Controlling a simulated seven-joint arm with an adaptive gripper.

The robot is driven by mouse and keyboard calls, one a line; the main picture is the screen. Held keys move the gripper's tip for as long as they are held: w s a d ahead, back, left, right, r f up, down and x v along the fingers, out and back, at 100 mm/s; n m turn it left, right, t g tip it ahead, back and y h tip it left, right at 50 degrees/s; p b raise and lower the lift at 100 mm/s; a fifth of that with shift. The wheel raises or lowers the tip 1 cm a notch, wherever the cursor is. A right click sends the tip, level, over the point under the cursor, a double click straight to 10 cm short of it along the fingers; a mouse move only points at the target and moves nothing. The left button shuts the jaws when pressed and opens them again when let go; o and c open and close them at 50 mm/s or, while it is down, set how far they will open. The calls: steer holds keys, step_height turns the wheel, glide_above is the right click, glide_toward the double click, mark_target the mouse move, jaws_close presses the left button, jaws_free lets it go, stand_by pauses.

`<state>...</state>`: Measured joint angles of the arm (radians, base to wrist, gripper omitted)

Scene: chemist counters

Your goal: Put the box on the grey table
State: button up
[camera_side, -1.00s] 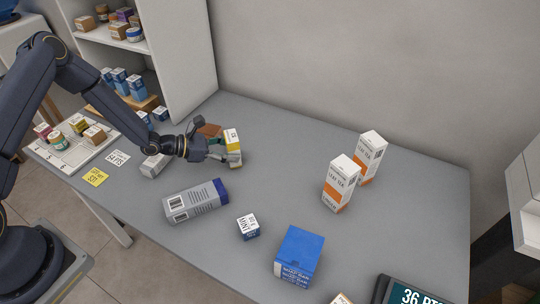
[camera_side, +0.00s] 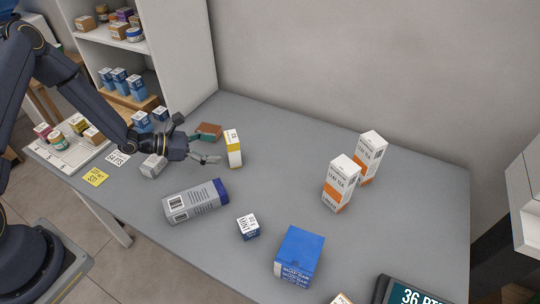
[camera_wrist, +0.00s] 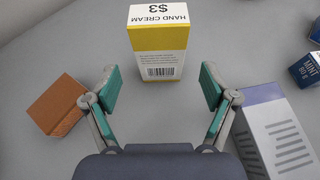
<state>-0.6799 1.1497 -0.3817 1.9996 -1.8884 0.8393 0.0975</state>
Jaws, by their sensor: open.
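A white and yellow hand cream box (camera_side: 233,149) stands upright on the grey table (camera_side: 290,160). In the wrist view the hand cream box (camera_wrist: 158,45) is straight ahead, beyond the fingertips and between their lines. My gripper (camera_side: 206,148) is open and empty, low over the table to the left of this box in the side view. In the wrist view its two green-padded fingers (camera_wrist: 158,88) are wide apart, with bare table between them. The pictures do not show which box the task means.
A brown box (camera_wrist: 55,106) lies left of the fingers; a large grey-purple box (camera_side: 196,201) lies to the right. A small mint box (camera_side: 248,227), a blue box (camera_side: 299,257) and two leaf tea boxes (camera_side: 341,183) are farther right. The table's middle is clear.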

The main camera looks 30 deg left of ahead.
steer(key=v, duration=0.6)
steer(key=s+d+r+m+g+y, duration=0.1)
steer(key=s+d+r+m+g, duration=0.3)
steer(key=s+r+m, duration=0.3)
steer(key=s+d+r+m+g+y, duration=0.1)
steer(key=s+d+r+m+g, duration=0.3)
steer(key=r+m, duration=0.55)
steer(key=s+a+r+m+t+y, duration=0.4)
steer(key=s+a+r+m+y, duration=0.3)
steer(key=s+r+m, duration=0.3)
steer(key=shift+s+r, duration=0.15)
steer(key=shift+s, duration=0.65)
